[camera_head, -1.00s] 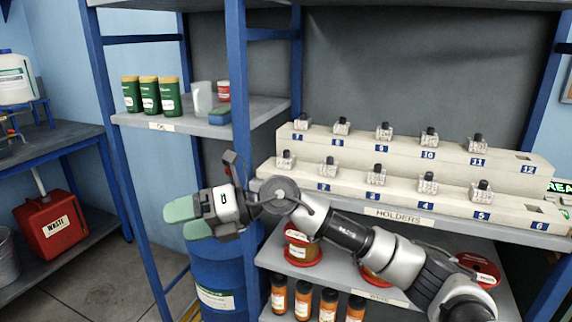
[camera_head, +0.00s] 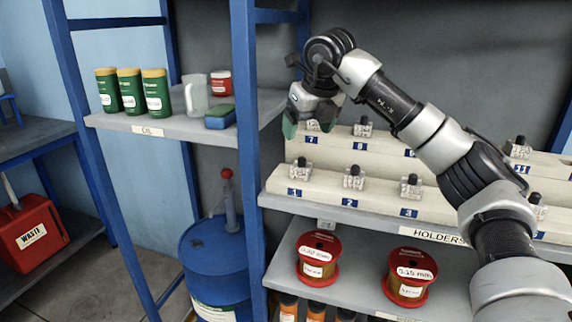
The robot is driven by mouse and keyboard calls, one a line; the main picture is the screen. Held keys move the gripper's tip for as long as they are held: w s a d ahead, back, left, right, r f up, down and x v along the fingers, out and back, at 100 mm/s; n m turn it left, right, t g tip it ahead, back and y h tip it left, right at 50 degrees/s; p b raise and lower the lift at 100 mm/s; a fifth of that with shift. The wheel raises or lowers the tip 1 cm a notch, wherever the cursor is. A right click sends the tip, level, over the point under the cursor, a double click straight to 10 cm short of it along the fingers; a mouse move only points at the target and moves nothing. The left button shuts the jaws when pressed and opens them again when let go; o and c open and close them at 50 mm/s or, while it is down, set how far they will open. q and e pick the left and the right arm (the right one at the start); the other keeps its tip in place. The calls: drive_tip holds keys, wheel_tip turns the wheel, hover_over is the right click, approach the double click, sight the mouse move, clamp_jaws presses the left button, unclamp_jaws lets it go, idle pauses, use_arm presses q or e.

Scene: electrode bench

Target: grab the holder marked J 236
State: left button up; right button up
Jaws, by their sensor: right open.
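Several small metal holders with black knobs stand in two stepped rows on a cream rack (camera_head: 380,205). In the front row, holders stand at slot 1 (camera_head: 301,170), slot 2 (camera_head: 354,178) and slot 3 (camera_head: 411,187). In the back row, one stands at slot 8 (camera_head: 363,128) and one at slot 11 (camera_head: 520,148). Their markings are too small to read, so I cannot tell which is J 236. My right gripper (camera_head: 304,124) is open with green fingertips down, in front of or over the slot 7 holder, which it partly hides. My arm hides part of the rack. My left gripper is out of view.
A blue post (camera_head: 243,110) stands just left of the rack. Wire spools (camera_head: 318,258) sit below the rack. A blue drum (camera_head: 214,262) stands on the floor.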

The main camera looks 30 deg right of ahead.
sight(302, 158)
drive_tip(key=shift+w+d+f, duration=0.15)
drive_tip(key=shift+d+f, duration=0.05)
drive_tip(key=shift+f, duration=0.7)
drive_tip(key=shift+s+x, duration=0.2)
drive_tip(key=shift+x, duration=1)
drive_tip(key=p+x, duration=0.1)
drive_tip(key=x, duration=0.4)
drive_tip(key=shift+w+f, duration=0.1)
drive_tip(key=shift+f, duration=0.2)
drive_tip(key=c, duration=0.4)
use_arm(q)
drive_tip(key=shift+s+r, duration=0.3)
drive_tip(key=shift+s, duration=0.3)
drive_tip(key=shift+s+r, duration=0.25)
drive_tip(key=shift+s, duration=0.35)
use_arm(e)
drive_tip(key=shift+r, duration=0.1)
drive_tip(key=c, duration=0.6)
